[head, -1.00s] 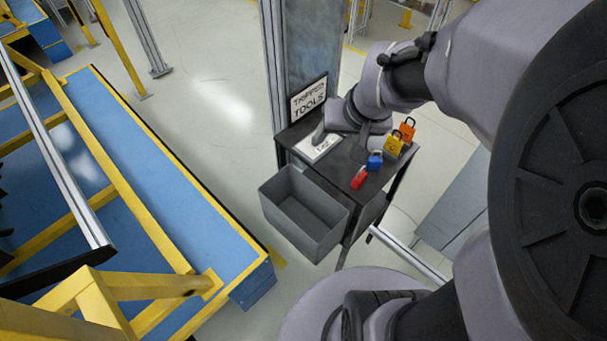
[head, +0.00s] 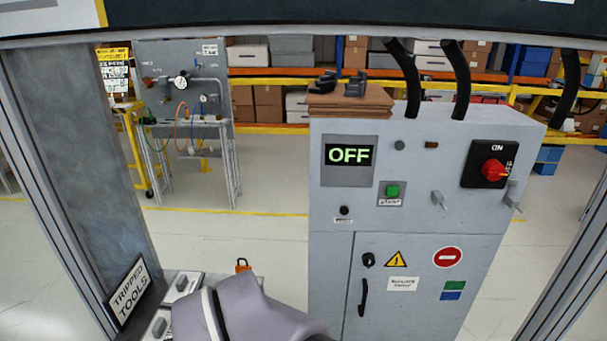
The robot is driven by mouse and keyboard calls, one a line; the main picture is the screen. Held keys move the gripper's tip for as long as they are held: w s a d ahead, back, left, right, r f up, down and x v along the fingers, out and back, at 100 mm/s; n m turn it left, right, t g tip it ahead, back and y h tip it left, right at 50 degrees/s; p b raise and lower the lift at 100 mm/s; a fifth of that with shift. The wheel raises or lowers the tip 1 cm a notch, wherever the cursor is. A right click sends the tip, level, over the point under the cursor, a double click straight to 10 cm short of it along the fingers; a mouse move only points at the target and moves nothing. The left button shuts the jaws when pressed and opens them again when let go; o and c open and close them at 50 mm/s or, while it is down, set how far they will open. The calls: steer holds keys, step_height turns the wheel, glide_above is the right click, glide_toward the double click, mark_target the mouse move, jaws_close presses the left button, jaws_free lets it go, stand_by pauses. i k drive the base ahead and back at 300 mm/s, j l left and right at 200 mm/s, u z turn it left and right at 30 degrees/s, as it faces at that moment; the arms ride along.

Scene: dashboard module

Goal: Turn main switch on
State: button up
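The main switch (head: 492,169) is a red rotary knob on a black plate at the upper right of a grey cabinet (head: 335,210) in the head view. "ON" is printed at the top of the plate, and the knob's handle points to the right, away from that word. A display (head: 349,155) on the cabinet reads "OFF" in green. My gripper is not in view; only a part of my arm shows at the bottom, left of the cabinet.
A green button (head: 392,190) sits below the display. Two small metal hooks or levers stick out below the switch. A "TRIPPED TOOLS" sign (head: 128,291) and an orange padlock (head: 242,265) are at lower left. Open floor lies left of the cabinet.

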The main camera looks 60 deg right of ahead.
mark_target(493, 169)
steer(key=z, duration=3.05)
